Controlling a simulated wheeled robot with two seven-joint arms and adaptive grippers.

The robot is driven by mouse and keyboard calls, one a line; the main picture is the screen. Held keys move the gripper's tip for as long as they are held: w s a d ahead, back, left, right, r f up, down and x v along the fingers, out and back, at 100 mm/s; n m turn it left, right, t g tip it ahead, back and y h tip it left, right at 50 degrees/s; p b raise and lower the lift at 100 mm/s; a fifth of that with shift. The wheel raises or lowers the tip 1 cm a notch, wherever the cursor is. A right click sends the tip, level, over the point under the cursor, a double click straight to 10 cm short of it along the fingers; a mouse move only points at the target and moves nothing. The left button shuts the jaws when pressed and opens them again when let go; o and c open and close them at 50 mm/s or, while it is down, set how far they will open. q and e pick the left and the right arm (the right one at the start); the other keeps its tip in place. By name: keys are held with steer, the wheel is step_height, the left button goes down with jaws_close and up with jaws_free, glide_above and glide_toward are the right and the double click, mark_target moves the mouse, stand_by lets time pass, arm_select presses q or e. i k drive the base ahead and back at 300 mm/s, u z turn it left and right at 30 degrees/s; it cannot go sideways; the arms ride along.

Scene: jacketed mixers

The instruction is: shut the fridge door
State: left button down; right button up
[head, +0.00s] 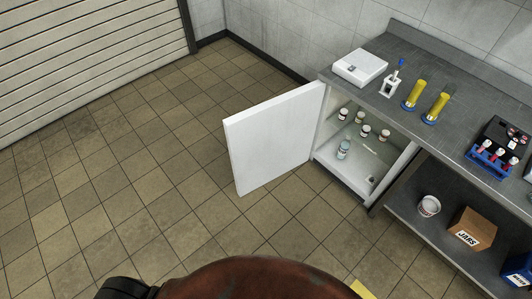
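The fridge is a small white cabinet (340,181) set under the left end of the grey counter. Its white door (275,138) stands wide open, swung out to the left over the tiled floor. The door hinges at the fridge's left side. Several small bottles and jars stand inside on the fridge floor, among them a pale blue-capped bottle (343,149). Neither of my grippers shows in the head view.
The grey counter (400,121) carries a white scale (360,67), two yellow cylinders on blue bases (414,95) and a blue rack (490,160). A white tub (429,206) and a cardboard box (472,229) sit on the lower shelf. The floor left of the door is clear.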

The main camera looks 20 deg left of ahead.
mark_target(267, 141)
steer(key=k, duration=0.1)
steer(key=u, duration=1.8)
steer(key=i, duration=3.85)
steer(key=z, duration=3.9)
steer(key=i, duration=0.5)
steer(key=z, duration=0.35)
